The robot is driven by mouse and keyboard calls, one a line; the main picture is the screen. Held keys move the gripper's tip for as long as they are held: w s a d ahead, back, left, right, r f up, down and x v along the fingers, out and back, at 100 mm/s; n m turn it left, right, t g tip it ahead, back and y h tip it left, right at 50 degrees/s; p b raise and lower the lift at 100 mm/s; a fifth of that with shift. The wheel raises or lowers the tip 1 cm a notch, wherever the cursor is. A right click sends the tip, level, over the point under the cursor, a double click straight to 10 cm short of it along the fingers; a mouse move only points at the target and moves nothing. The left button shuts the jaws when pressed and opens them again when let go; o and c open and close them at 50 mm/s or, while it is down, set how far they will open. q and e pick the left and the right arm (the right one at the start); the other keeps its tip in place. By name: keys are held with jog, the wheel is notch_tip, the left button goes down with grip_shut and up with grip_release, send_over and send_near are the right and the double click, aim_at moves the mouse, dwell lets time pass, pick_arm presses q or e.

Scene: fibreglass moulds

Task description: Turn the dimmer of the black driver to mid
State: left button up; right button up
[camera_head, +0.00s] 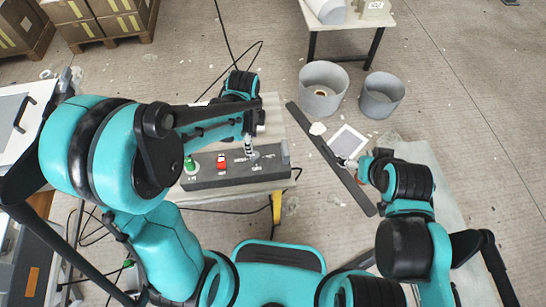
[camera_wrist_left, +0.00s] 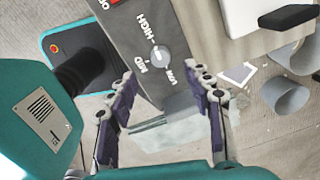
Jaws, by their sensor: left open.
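The driver is a long dark grey box (camera_head: 205,178) on a bench in the head view. Its dimmer is a round pale grey knob (camera_wrist_left: 160,57) in the left wrist view, with the labels HIGH, MID and LOW around it. I cannot tell surely which label its mark points to. My left gripper (camera_wrist_left: 161,75) is open and empty, its fingers apart on either side of the dimmer's line; contact is not visible. In the head view the left gripper (camera_head: 249,145) hangs over the dimmer end of the box. My right gripper (camera_head: 364,166) is away to the right, its fingers unclear.
A green knob (camera_head: 190,163) and a red switch (camera_head: 222,161) sit on the same box. Two grey buckets (camera_head: 322,90) (camera_head: 381,96), a long dark bar (camera_head: 330,160) and a white sheet (camera_head: 348,141) lie to the right. Black cables run on the floor.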

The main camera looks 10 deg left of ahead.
aim_at(255, 155)
pick_arm(q)
jog(key=shift+d+f, duration=0.3)
jog(key=shift+f, duration=0.2)
jog(key=shift+f+m, duration=0.3)
jog(key=shift+f, duration=0.1)
notch_tip(255, 155, down, 7)
jog(key=b, duration=0.3)
jog(key=shift+r, duration=0.1)
jog(key=c, duration=1.2)
